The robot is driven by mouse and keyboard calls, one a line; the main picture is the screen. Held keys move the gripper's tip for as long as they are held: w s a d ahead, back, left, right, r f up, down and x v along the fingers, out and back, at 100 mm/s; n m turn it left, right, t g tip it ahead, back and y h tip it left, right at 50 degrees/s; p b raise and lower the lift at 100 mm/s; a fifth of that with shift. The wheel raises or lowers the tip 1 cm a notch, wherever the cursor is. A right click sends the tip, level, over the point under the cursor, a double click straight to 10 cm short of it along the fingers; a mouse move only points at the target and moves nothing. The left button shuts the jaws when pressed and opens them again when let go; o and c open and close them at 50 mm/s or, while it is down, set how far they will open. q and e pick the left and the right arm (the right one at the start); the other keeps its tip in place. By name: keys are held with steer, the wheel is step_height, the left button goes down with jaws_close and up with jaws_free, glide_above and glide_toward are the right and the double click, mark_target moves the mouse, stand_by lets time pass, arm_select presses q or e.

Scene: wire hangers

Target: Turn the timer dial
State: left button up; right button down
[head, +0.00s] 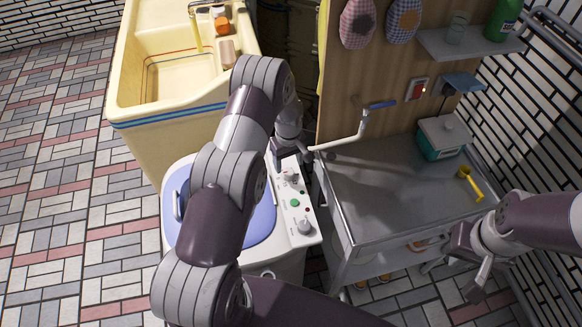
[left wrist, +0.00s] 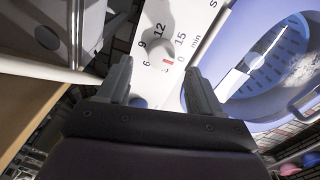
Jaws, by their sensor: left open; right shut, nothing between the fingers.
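The timer dial (head: 291,177) is a pale round knob near the far end of the white control panel on the washing machine (head: 170,222). In the left wrist view the dial (left wrist: 164,50) sits inside a ring of minute numbers, with a red mark beside it. My left gripper (head: 292,160) is open and points down at the panel, over the dial's end. In the left wrist view its fingers (left wrist: 158,70) are spread apart, with the dial just beyond the tips. I cannot tell whether they touch it. My right gripper (head: 475,286) is shut and empty in front of the metal counter.
A second knob (head: 304,226) and a green button (head: 295,202) are on the same panel. A cream sink (head: 190,110) stands behind the washer. A tap spout (head: 345,138) reaches toward my left gripper. The metal counter (head: 390,205) holds a teal box (head: 438,148) and a yellow tool (head: 470,183).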

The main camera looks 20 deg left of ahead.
mark_target(288, 171)
arm_select(q)
step_height(288, 171, down, 4)
steer(key=shift+s+r, duration=0.15)
steer(key=shift+r, duration=0.05)
steer(key=shift+f, duration=0.25)
steer(key=shift+c, duration=0.3)
steer(key=c, duration=1)
